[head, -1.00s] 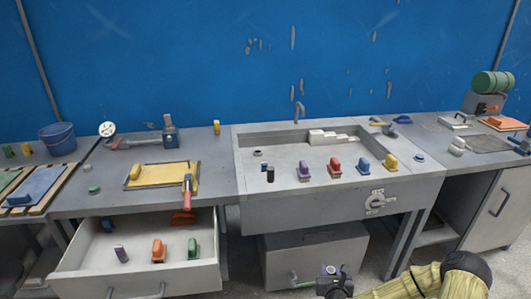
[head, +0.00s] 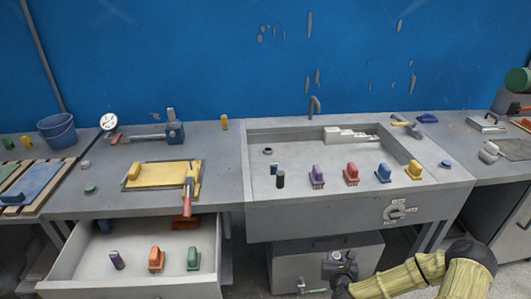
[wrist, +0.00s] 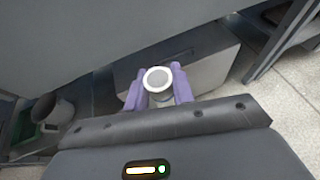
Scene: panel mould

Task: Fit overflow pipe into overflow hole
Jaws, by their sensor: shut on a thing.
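My gripper (wrist: 158,90) shows two purple fingers in the wrist view, shut on a pale grey round pipe (wrist: 158,77) with a ring-shaped end facing the camera. In the head view my gripper (head: 340,267) is low in front of the sink (head: 350,222), below its rim and before the grey box. The held pipe is too small to make out there. A small dark ring (head: 268,151) lies on the sink floor at the left; I cannot tell whether it is the overflow hole. No other hole is clear.
Several coloured handled blocks stand along the sink's front, beside a dark cylinder (head: 281,180). An open drawer (head: 75,272) juts out at the left. A grey box (head: 300,265) stands under the sink. A grey emblem-like fitting (head: 400,209) is on the sink front.

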